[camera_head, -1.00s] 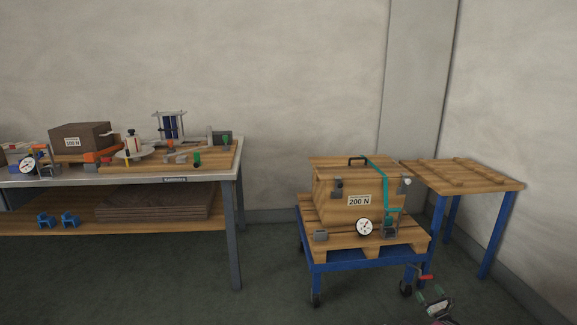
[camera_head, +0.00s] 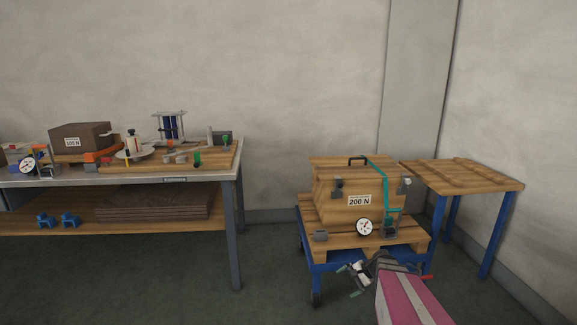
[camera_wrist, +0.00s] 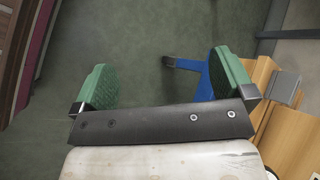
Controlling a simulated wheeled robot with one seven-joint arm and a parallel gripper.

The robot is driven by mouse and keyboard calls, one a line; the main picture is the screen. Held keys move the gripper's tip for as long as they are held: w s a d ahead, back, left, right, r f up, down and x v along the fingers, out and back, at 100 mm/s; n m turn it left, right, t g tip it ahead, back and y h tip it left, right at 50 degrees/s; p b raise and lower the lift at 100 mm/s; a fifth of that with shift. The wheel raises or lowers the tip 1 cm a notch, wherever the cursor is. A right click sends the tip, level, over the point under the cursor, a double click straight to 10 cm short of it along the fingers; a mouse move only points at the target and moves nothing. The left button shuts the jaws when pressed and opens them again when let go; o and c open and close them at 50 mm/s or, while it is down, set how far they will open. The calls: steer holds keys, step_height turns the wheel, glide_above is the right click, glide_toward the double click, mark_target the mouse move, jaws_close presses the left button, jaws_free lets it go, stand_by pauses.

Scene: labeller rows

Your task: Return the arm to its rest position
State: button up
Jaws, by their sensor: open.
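My gripper (camera_head: 352,276) shows at the lower right of the head view, in front of the blue cart's near edge, with my pink arm link behind it. In the wrist view my gripper (camera_wrist: 160,85) has its two green pads wide apart and nothing between them. Green floor shows beyond the pads. The wooden box (camera_head: 345,205) marked 200 N sits on the pallet-topped blue cart (camera_head: 345,262), just beyond my gripper in the head view. Whether my gripper touches the cart cannot be told.
A small wooden-topped table (camera_head: 470,178) with blue legs stands right of the cart. A workbench (camera_head: 120,180) with a brown box (camera_head: 82,138), a gauge (camera_head: 27,165) and several small fixtures stands at left. The floor (camera_head: 265,270) between bench and cart is clear.

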steer(key=s+a+r+n+g+h, duration=0.1)
steer(key=s+a+r+n+h, duration=0.4)
steer(key=s+r+n+h, duration=0.3)
steer(key=s+r+n, duration=0.1)
steer(key=s, duration=0.1)
steer(key=shift+s+a+r+g+h, duration=0.25)
steer(key=shift+s+r+g+h, duration=0.15)
